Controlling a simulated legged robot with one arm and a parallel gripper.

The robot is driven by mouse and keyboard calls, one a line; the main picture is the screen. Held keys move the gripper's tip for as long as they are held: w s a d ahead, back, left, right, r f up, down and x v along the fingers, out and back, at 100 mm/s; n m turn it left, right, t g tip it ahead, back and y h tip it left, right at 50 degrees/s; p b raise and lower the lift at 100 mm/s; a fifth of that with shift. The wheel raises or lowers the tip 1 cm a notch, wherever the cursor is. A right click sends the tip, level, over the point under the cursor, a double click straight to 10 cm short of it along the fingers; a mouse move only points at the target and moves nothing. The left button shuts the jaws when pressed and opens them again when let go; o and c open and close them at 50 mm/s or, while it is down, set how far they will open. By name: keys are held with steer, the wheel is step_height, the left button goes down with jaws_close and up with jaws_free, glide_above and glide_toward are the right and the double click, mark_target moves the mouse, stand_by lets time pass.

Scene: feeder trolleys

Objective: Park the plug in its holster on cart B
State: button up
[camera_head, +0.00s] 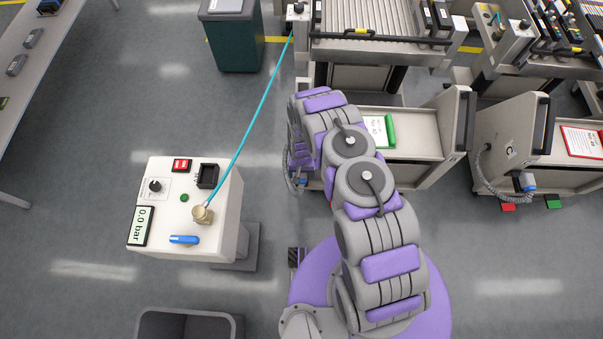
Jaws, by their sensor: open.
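The middle cart (425,150), left of the cart marked C, is likely cart B; my arm hides its near left corner and any letter there. Part of a grey coiled cable (292,181) shows at that corner. Its plug and holster cannot be made out behind my arm. My arm reaches forward and bends down at this corner. My gripper (299,170) is at its low end, open, close to the coiled cable; its fingertips are mostly hidden. I cannot tell whether it touches the plug.
Cart C (536,128) stands right, its blue-tipped plug (526,181) hanging on a coiled cable. A white pressure stand (160,215) reads 0.0 bar; a cyan hose (250,120) runs from it to the back trolley (380,43). A green bin (236,45) stands behind. Floor between is clear.

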step_height(320, 180, up, 4)
steer(key=shift+s+p, duration=0.1)
steer(key=shift+p, duration=0.7)
steer(key=s+d+p, duration=0.4)
steer(key=s+p, duration=0.4)
steer(key=s, duration=0.7)
steer(key=shift+d+r, duration=0.2)
steer(key=shift+r, duration=0.2)
